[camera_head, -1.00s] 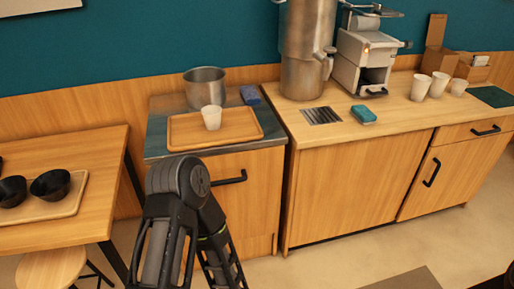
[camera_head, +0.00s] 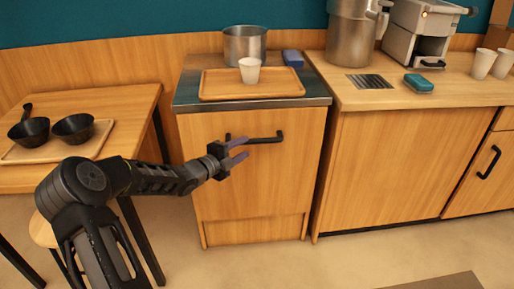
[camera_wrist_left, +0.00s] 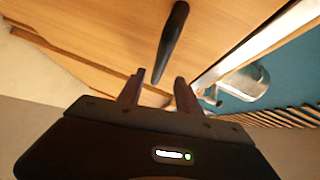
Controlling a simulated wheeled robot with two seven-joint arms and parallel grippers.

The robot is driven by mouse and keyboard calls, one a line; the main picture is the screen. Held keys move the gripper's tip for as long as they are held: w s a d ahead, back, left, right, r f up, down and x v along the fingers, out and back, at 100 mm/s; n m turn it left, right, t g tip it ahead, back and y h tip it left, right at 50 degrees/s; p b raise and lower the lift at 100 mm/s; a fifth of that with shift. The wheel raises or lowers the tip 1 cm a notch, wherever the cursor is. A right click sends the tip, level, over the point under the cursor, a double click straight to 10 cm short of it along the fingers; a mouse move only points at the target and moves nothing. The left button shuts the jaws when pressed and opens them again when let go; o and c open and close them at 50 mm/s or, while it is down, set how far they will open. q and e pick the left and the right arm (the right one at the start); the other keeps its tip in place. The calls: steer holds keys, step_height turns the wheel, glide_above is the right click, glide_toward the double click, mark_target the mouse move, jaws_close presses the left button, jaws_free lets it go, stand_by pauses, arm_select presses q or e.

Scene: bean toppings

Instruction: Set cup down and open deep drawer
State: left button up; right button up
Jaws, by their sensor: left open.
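A white cup (camera_head: 249,70) stands upright on a wooden tray (camera_head: 218,90) on top of the small cabinet. The deep drawer (camera_head: 255,180) is the wood front below that top, and it looks shut. Its black bar handle (camera_head: 265,139) runs across the upper part. My left gripper (camera_head: 238,150) is open and empty, close in front of the handle's left end. My right gripper is not in view.
A steel pot (camera_head: 245,44) and a blue sponge (camera_head: 293,58) stand behind the tray. A counter (camera_head: 440,92) with an urn and a machine adjoins on the right.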

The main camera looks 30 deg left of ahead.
mark_target(254, 143)
arm_select(q)
steer(key=shift+x, duration=3.95)
jaws_close()
